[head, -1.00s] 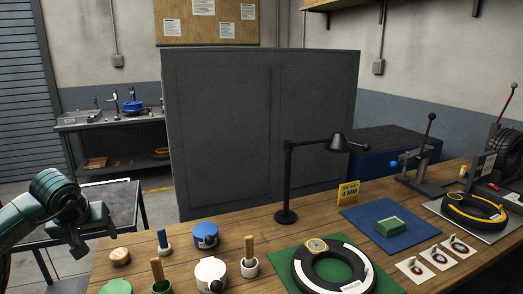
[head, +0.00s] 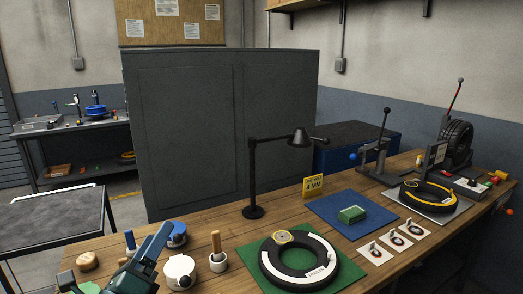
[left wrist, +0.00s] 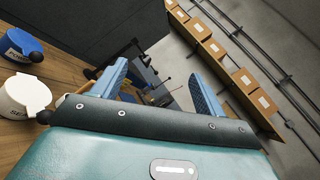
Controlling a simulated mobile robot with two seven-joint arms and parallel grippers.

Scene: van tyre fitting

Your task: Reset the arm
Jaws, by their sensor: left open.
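My left gripper (head: 150,256) is at the lower left of the head view, over the near left part of the wooden bench. In the left wrist view my left gripper (left wrist: 158,78) shows two blue fingers spread apart with nothing between them. It hides part of the pots behind it in the head view. My right gripper is in neither view.
White pot (head: 179,270), blue pot (head: 176,235) and wooden-handled brush (head: 217,248) stand close by the left gripper. A black tyre (head: 268,262) lies on a green mat. A black lamp (head: 253,180) stands behind. A grey side table (head: 50,215) is at left.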

